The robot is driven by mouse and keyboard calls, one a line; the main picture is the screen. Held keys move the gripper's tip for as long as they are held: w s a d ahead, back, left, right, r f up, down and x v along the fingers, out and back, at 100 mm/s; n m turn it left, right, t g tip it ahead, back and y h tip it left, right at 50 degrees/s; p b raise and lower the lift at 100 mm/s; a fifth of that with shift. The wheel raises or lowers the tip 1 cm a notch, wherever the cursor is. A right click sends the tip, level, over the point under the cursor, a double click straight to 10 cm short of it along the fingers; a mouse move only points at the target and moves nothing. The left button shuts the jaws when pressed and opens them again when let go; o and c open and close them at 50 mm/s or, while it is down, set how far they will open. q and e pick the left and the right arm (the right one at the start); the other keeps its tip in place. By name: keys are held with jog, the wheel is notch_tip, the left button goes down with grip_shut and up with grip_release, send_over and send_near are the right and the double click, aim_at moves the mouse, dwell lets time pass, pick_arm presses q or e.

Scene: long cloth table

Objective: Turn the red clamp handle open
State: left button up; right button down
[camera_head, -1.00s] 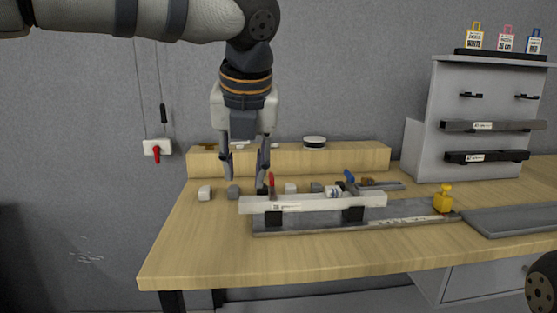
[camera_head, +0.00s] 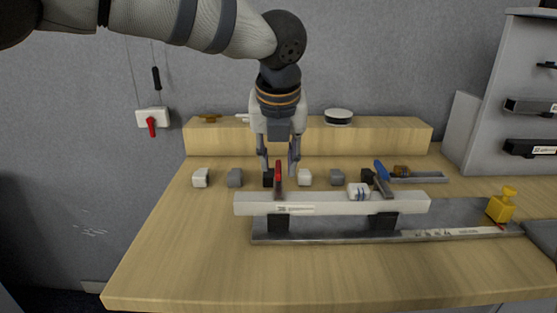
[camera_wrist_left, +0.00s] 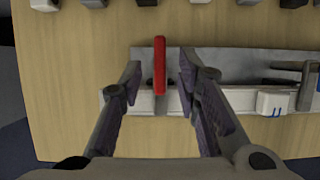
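The red clamp handle (camera_head: 278,176) stands upright near the left end of a white bar (camera_head: 330,204) on a grey metal fixture (camera_head: 330,236). In the left wrist view the red handle (camera_wrist_left: 160,65) lies in line with the gap between the fingers. My left gripper (camera_head: 281,171) points down just behind the handle in the head view, its fingers open on either side. In the left wrist view the gripper (camera_wrist_left: 158,80) is open, with no finger clearly touching the handle. A second clamp with a blue handle (camera_head: 381,170) stands further right.
Several small grey and white blocks (camera_head: 235,178) stand behind the fixture. A wooden ledge (camera_head: 390,137) runs along the back. The front left of the table is clear.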

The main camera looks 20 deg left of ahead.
pick_arm(q)
jog(key=shift+w+a+f, duration=0.1)
jog(key=shift+w+f, duration=0.1)
jog(key=shift+f, duration=0.2)
pick_arm(e)
jog(key=shift+w, duration=0.1)
pick_arm(q)
grip_shut()
